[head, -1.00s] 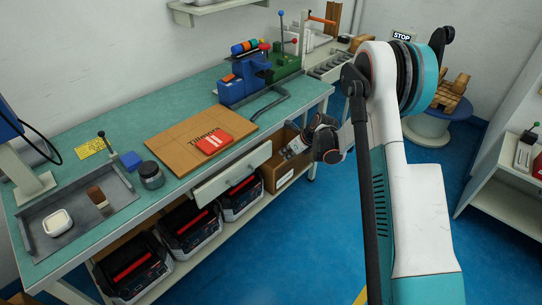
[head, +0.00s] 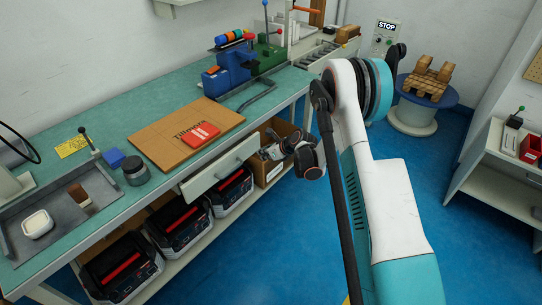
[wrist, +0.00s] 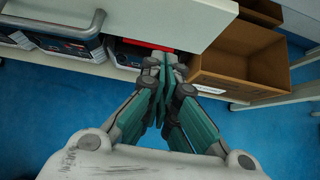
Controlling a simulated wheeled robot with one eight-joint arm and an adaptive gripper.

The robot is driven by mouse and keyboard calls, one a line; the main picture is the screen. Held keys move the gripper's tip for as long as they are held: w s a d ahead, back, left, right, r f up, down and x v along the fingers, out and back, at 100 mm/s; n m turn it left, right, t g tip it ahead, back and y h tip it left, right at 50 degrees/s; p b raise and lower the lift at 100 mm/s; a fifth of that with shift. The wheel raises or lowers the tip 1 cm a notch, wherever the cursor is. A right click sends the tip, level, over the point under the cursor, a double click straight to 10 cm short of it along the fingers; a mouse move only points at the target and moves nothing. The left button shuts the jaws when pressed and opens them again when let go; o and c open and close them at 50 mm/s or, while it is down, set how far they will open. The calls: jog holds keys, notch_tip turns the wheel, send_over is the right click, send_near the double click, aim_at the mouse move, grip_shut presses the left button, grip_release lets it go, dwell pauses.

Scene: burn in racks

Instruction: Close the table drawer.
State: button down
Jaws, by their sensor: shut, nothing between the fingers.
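The table drawer (head: 222,166) has a pale front with a handle and hangs under the green-topped table (head: 110,120). It stands partly out from the table edge. My gripper (head: 264,152) is beside the right end of the drawer front in the head view. In the wrist view the drawer front (wrist: 150,18) spans the top, and my shut, empty gripper (wrist: 165,62) points at its lower edge. I cannot tell whether the fingertips touch it. The inside of the drawer is hidden.
Several black-and-red cases (head: 180,222) stand on the lower shelf. An open cardboard box (wrist: 240,65) is right of the gripper. A board with a red box (head: 200,134), a blue vise (head: 228,72) and a tray (head: 60,215) are on the table. Blue floor lies open in front.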

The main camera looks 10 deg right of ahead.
aim_at(251, 143)
jog(key=shift+w+a+r+b, duration=0.1)
jog(key=shift+w+a+b, duration=0.15)
jog(key=shift+w+a, duration=0.4)
jog(key=shift+w+a+r+b, duration=0.1)
jog(key=shift+w+a+b, duration=0.15)
jog(key=shift+w+a, duration=0.4)
jog(key=shift+w+d, duration=0.15)
jog(key=shift+d, duration=0.05)
jog(key=w+a, duration=0.1)
jog(key=w, duration=0.1)
jog(key=w+a, duration=0.2)
jog(key=shift+w, duration=0.1)
jog(key=shift+d, duration=0.15)
